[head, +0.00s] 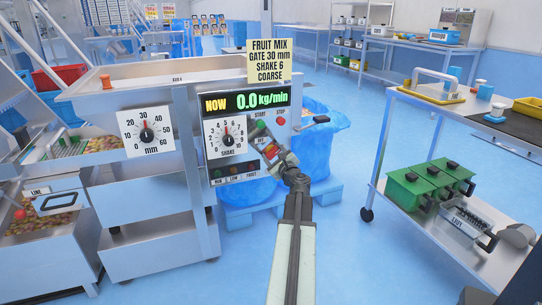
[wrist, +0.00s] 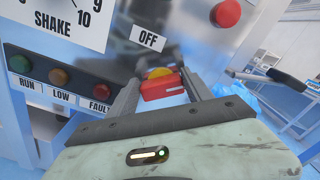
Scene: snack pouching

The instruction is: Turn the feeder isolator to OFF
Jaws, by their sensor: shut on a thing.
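The feeder isolator is a red handle (wrist: 163,87) on a yellow round base (wrist: 160,72), low on the right of the control panel. It also shows as a small red patch in the head view (head: 270,151), partly covered by my gripper (head: 277,153). In the wrist view, the two dark fingers of my gripper (wrist: 163,92) stand on either side of the red handle, shut on it. A white OFF label (wrist: 148,39) sits above and left of the handle. The handle's exact angle is hard to tell.
Above the isolator are a green START button (head: 261,124) and a red STOP button (head: 280,121). The SHAKE dial (head: 226,137) is to the left, above indicator lamps. The display (head: 246,101) reads 0.0 kg/min. A blue bin (head: 325,150) stands behind; a steel cart (head: 400,205) stands right.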

